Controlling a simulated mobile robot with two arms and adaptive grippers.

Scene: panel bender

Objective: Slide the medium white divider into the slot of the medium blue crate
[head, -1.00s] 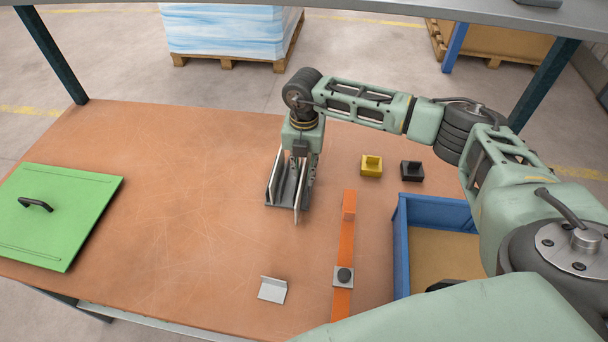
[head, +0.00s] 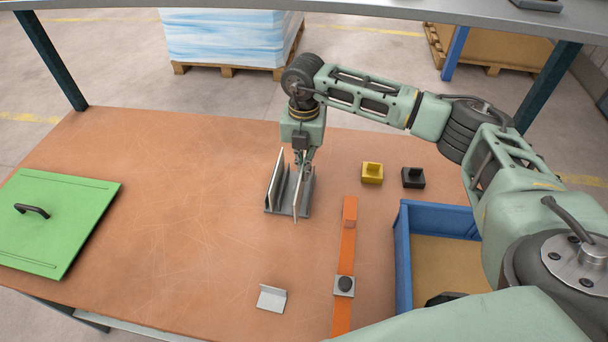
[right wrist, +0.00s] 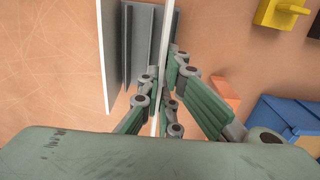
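Thin white dividers stand upright in a grey slotted rack (head: 272,209) on the table. One white divider (right wrist: 108,50) stands at the left in the right wrist view. Another white divider (right wrist: 166,45) stands between the fingers of my right gripper (right wrist: 165,70). The fingertips are close on both sides of it; I cannot tell whether they press on it. In the head view my right gripper (head: 302,162) points down over the rack. A blue crate (head: 403,262) with a tan floor stands at the right, partly hidden by my arm. My left gripper is not in view.
An orange strip (head: 347,250) with a grey clamp (head: 344,285) lies between rack and crate. A yellow block (head: 372,173) and a black block (head: 413,178) sit behind. A small grey bracket (head: 271,298) lies in front, a green panel (head: 60,220) far left. The table's left middle is clear.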

